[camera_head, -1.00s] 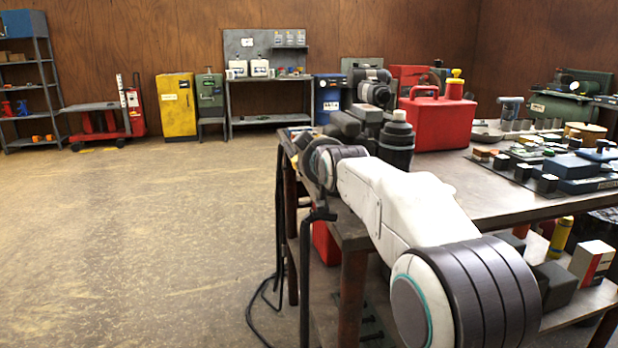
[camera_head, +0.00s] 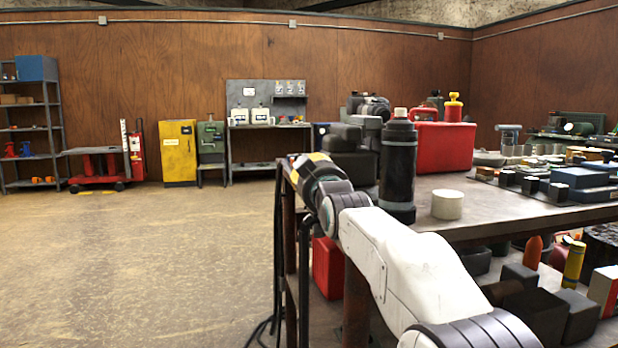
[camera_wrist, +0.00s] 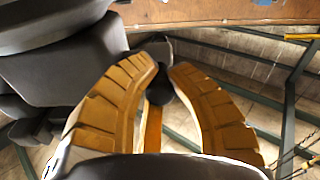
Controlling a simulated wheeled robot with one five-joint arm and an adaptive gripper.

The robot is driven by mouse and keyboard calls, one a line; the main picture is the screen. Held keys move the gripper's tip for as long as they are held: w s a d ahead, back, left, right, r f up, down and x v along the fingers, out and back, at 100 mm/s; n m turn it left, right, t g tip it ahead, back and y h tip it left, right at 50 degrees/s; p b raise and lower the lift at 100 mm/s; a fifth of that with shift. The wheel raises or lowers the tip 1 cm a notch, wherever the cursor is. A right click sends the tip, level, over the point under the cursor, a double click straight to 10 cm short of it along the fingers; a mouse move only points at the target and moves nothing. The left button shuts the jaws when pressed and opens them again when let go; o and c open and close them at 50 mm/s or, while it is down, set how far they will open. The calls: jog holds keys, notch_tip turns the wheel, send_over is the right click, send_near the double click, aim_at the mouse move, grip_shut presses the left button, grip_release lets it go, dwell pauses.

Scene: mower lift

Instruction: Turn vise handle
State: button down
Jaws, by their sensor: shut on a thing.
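The dark grey vise (camera_head: 345,140) stands at the near left corner of the workbench in the head view. Its grey body (camera_wrist: 75,70) fills the left of the wrist view. My gripper (camera_wrist: 160,72) has two curved, ribbed orange fingers, closed around a dark rounded piece, the vise handle (camera_wrist: 159,88). Most of the handle is hidden by the fingers. In the head view my gripper (camera_head: 297,166) is at the bench's left edge, beside and below the vise, and the handle cannot be made out there.
A black bottle (camera_head: 398,170) and a white cylinder (camera_head: 447,205) stand on the bench (camera_head: 475,200) close to my arm. A red toolbox (camera_head: 445,147) is behind them. Several small parts and blocks lie at the right. The floor (camera_head: 140,270) to the left is open.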

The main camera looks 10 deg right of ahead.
dwell(0.4)
jog(key=c, duration=1.2)
grip_release()
jog(key=shift+s, duration=0.15)
jog(key=s, duration=0.7)
jog(key=s+f, duration=0.1)
jog(key=s, duration=0.3)
jog(key=shift+s+f, duration=0.1)
jog(key=shift+s, duration=0.2)
